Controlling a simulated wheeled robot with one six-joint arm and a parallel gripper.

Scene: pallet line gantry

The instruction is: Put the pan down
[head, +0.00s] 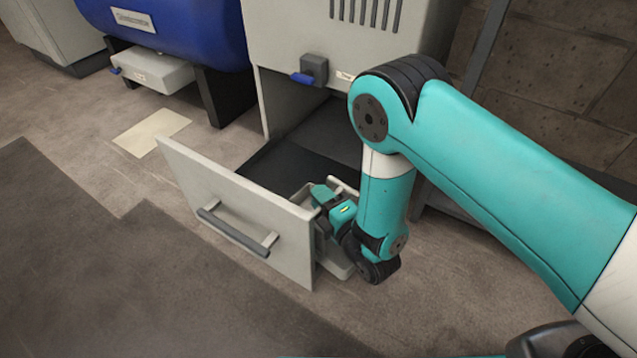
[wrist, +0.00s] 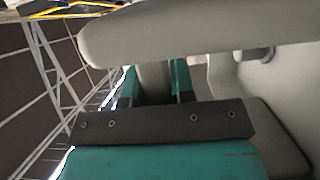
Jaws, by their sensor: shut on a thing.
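The pan (head: 342,263) is a pale grey shallow tray, partly hidden behind the pulled-out panel and my arm. My gripper (head: 325,205) is beside the panel's right end, low down, and is shut on part of the pan. In the wrist view, the two teal fingers of my gripper (wrist: 155,88) close around a grey upright piece below a thick rounded grey bar, seemingly part of the pan (wrist: 180,35). Most of the pan is hidden, and I cannot tell whether its underside touches anything.
A pale panel (head: 240,220) with a dark handle (head: 235,232) stands in front of a dark bay (head: 305,150) under a grey machine (head: 345,45). A blue tank (head: 180,30) stands at the back left. The brown floor in front is clear.

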